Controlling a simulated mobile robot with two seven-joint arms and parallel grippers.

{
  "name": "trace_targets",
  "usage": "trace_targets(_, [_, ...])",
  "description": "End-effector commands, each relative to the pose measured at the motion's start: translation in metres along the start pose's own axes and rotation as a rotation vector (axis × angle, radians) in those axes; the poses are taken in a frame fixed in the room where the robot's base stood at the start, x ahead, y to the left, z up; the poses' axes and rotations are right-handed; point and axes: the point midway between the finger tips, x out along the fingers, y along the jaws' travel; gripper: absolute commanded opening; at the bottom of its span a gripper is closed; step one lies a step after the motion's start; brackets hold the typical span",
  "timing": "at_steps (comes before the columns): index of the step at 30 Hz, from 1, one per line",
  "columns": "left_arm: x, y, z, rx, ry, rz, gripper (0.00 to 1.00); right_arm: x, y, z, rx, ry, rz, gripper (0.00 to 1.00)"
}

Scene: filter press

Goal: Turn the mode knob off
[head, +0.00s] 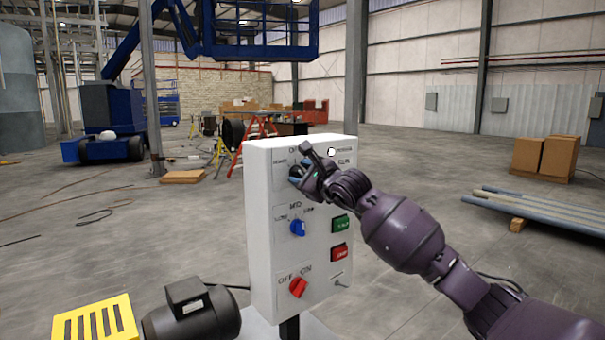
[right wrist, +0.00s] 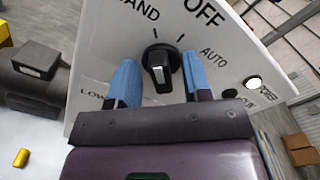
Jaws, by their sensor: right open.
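The white control box (head: 262,225) stands upright in front of me on a post. Its black mode knob (right wrist: 160,66) is at the top, among the labels HAND, OFF and AUTO. The knob's grip appears turned toward the tick on the HAND side; its exact setting is hard to tell. My right gripper (right wrist: 158,82) is open, with one blue fingertip on each side of the knob. I cannot tell whether they touch it. In the head view my right gripper (head: 303,176) covers much of the knob. My left gripper is not in view.
Below the mode knob are a blue knob (head: 297,228), a green button (head: 340,224), a red button (head: 339,252) and a red OFF/ON knob (head: 298,287). A dark motor (head: 190,312) and a yellow grate (head: 95,323) are at lower left.

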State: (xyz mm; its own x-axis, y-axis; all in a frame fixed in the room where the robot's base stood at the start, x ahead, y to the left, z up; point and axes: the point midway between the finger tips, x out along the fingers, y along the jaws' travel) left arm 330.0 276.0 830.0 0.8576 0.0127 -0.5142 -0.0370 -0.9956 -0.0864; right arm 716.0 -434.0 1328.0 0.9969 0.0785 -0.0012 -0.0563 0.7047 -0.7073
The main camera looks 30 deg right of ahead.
Motion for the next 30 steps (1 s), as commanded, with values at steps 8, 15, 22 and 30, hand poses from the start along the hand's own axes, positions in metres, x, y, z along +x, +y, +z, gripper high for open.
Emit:
trace_targets(8, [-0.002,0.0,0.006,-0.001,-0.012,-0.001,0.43,0.0,0.0,0.0,0.0,0.0,0.0,0.4])
trace_targets(15, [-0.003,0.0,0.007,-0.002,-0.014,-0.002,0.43,0.0,0.0,0.0,0.0,0.0,0.0,0.03])
trace_targets(22, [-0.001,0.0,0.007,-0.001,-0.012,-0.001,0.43,0.0,0.0,0.0,0.01,-0.001,0.0,0.0])
trace_targets(30, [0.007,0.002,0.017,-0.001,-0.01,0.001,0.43,0.001,0.002,-0.002,0.116,-0.001,0.0,0.0])
